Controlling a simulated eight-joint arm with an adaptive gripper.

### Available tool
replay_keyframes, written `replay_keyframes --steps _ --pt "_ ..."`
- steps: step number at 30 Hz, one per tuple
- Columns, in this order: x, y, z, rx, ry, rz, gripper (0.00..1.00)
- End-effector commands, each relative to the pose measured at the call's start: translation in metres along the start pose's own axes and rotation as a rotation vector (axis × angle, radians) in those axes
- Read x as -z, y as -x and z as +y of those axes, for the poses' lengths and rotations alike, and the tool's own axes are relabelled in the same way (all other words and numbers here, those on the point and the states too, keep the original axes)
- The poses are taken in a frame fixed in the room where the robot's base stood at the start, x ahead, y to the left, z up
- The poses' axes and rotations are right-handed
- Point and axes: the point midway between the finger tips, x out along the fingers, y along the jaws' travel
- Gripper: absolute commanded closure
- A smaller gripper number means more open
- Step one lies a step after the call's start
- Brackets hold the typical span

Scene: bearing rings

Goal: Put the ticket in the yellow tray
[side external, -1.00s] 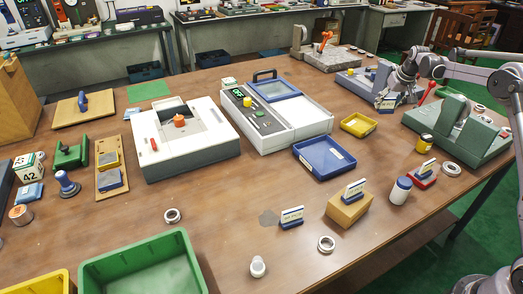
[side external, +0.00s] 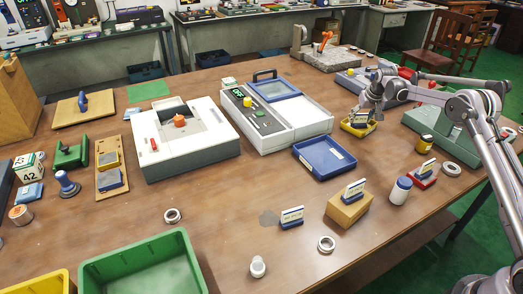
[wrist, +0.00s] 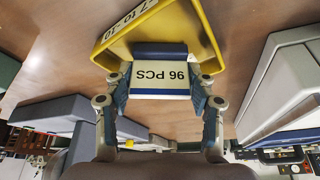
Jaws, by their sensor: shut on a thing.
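The ticket (wrist: 160,78), a white card reading "96 PCS" on a dark blue base, is between the two fingers of my gripper (wrist: 161,97). My gripper is shut on it. The yellow tray (wrist: 205,22) lies just beyond the ticket in the wrist view, its walls around the ticket's base. In the side view the tray (side external: 352,131) stands on the bench right of the white machine, with my gripper (side external: 363,113) and the ticket over it. I cannot tell whether the base touches the tray floor.
A blue tray (side external: 325,160) stands in front of the yellow tray. The white machine with a blue lid (side external: 285,115) is to the left, and a green machine (side external: 455,132) to the right.

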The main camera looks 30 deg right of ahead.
Motion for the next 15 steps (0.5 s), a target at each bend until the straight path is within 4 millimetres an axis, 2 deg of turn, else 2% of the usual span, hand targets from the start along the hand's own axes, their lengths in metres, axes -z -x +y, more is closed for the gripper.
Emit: replay_keyframes --steps 9,10,12,15 --pt "-0.0011 -0.0028 0.0002 0.0 0.0 0.0 0.77" --pt "-0.0011 -0.0027 0.0002 0.0 0.0 0.0 0.38" --pt "-0.0011 -0.0026 0.0002 0.0 0.0 0.0 0.21" --pt "-0.0011 -0.0025 0.0002 0.0 0.0 0.0 0.21"
